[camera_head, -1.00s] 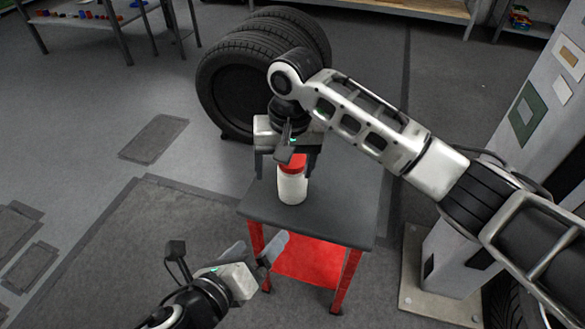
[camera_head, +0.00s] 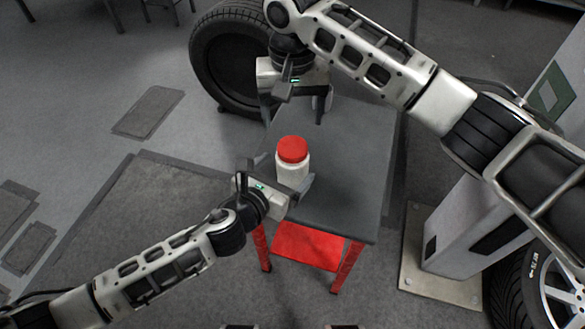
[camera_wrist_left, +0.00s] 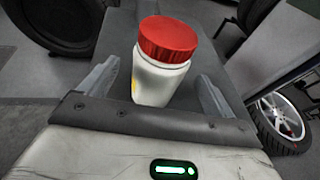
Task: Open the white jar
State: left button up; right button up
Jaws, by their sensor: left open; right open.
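The white jar (camera_head: 292,168) stands upright on the dark top of a small red-legged table (camera_head: 350,190), with its red lid (camera_head: 292,149) on. My left gripper (camera_head: 286,178) is open at the jar's near side. In the left wrist view the jar (camera_wrist_left: 158,82) and its red lid (camera_wrist_left: 168,38) show between and beyond the two open fingers (camera_wrist_left: 158,90); I cannot tell whether they touch it. My right gripper (camera_head: 295,105) is open and empty above the far part of the table, behind the jar and apart from it.
A grey machine column (camera_head: 465,235) on a base plate and a wheel (camera_head: 545,285) are at the right. The tabletop right of the jar is clear.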

aim_at(292, 146)
pick_arm(q)
jog(key=shift+x, duration=2.2)
grip_shut()
pick_arm(e)
jog(key=m, duration=0.8)
jog(key=shift+m, duration=0.4)
jog(key=shift+f, duration=0.25)
notch_tip(292, 146, down, 8)
jog(key=shift+r, duration=0.2)
